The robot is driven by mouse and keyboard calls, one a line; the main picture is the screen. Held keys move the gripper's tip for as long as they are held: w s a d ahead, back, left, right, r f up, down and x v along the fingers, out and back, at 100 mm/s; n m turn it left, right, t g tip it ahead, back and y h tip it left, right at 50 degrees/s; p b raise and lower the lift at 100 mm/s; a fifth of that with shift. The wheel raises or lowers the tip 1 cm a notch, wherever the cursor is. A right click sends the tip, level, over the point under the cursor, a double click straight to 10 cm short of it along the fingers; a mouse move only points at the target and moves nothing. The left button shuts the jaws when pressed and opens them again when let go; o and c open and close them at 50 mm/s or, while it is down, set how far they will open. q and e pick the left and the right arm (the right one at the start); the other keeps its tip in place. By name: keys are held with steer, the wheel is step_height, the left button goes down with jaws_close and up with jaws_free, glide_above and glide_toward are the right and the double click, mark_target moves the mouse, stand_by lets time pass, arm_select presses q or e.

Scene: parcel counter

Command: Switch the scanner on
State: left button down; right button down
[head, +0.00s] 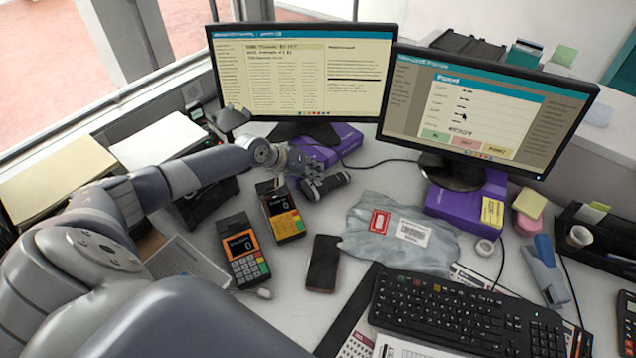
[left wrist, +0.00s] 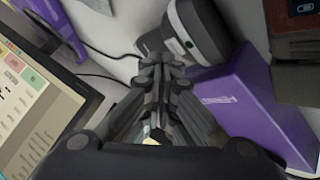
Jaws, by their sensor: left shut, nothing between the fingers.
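A dark hand-held scanner (head: 327,184) lies on the counter below the left monitor, behind the orange card terminals. In the left wrist view the scanner (left wrist: 198,32) is at the top, grey and black with a small white label. My left gripper (head: 306,170) is beside the scanner's left end in the head view. In the left wrist view the left gripper's fingers (left wrist: 156,66) are shut and empty, with their tips close to the scanner; I cannot tell whether they touch. The switch cannot be made out. My right gripper is not in view.
Two orange card terminals (head: 243,254) (head: 284,213) and a phone (head: 323,263) lie nearby. A purple box (head: 330,146) is under the left monitor (head: 305,75). A grey bag (head: 398,233) lies right of the scanner. A keyboard (head: 455,310) is at the front.

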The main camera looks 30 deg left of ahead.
arm_select(q)
steer(key=shift+f+b, duration=0.35)
steer(key=shift+f, duration=0.1)
stand_by(0.6)
steer(key=shift+r+p, duration=0.9)
steer(key=shift+r, duration=0.05)
step_height(320, 180, up, 6)
steer(key=p, duration=0.5)
steer(key=shift+s+f, duration=0.1)
